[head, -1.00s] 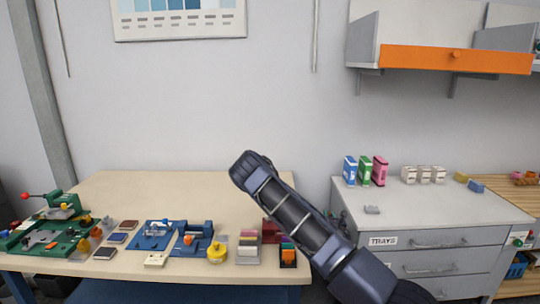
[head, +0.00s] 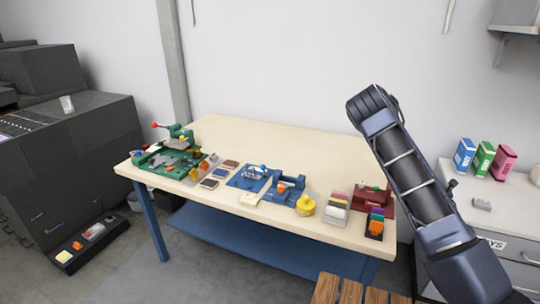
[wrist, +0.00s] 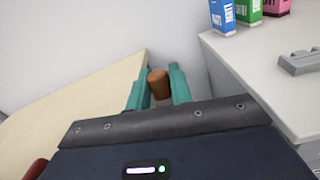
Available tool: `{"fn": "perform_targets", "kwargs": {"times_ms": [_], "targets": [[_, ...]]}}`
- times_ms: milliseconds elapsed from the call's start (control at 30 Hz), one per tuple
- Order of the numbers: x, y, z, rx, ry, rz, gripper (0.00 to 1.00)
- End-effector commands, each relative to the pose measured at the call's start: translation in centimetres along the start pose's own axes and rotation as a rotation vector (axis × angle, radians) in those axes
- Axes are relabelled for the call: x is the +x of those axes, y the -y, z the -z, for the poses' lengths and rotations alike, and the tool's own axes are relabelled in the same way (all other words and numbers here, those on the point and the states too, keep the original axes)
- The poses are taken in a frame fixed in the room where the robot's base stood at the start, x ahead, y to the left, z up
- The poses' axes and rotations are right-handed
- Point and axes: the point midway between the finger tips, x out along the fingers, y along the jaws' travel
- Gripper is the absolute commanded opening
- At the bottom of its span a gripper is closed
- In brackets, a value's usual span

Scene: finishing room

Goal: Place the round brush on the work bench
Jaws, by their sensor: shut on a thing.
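In the wrist view, my gripper (wrist: 158,90) has its two teal fingers closed on a brown, round-ended piece (wrist: 158,82), which I take to be the round brush. Only this brown end shows; the rest of it is hidden. The work bench (head: 285,140) is a cream-topped table with blue legs in the middle of the head view. Its top also shows at left in the wrist view (wrist: 75,105). The gripper appears over the gap between bench and grey counter. In the head view my arm rises at right, and the fingers are hidden.
The bench's front edge holds a green fixture (head: 170,158), blue fixtures (head: 250,178), a yellow round piece (head: 305,206) and a red holder (head: 374,197). Its back half is clear. The grey counter (head: 515,210) with boxes stands right. A slatted wooden surface (head: 352,291) is in front.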

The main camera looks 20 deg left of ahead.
Motion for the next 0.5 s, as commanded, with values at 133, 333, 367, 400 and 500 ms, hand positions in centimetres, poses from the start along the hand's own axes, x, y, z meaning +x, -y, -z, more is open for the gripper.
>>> {"fn": "perform_targets", "kwargs": {"times_ms": [133,333,367,400,500], "targets": [[0.0,-0.9,-4.5,0.000,0.006,-0.002,0.00],[0.1,-2.0,-10.4,-0.002,0.009,-0.003,0.00],[0.1,-2.2,-11.3,-0.002,0.010,-0.003,0.00],[0.0,-2.4,-12.4,-0.002,0.010,-0.003,0.00],[0.0,-2.9,-15.4,-0.003,0.011,-0.003,0.00]]}}
